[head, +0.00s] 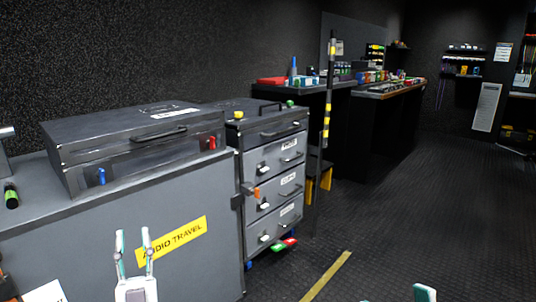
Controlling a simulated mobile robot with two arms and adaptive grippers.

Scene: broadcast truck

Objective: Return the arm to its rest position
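My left gripper (134,245) is low in the head view, in front of the grey cabinet (80,255) with the yellow "AUDIO TRAVEL" label. Its two pale fingers point up, stand apart, and hold nothing. A teal-and-white tip of my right gripper (424,292) shows at the bottom edge, right of the middle, over the dark floor. The rest of the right gripper is cut off, so I cannot tell its opening. Most of both arms is out of view.
A dark case (135,148) lies on the cabinet. A drawer unit (275,180) with red and green pieces at its foot stands beside it. A striped pole (328,95) stands behind. Dark floor (430,205) at the right is clear; a yellow floor strip (327,276) crosses it.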

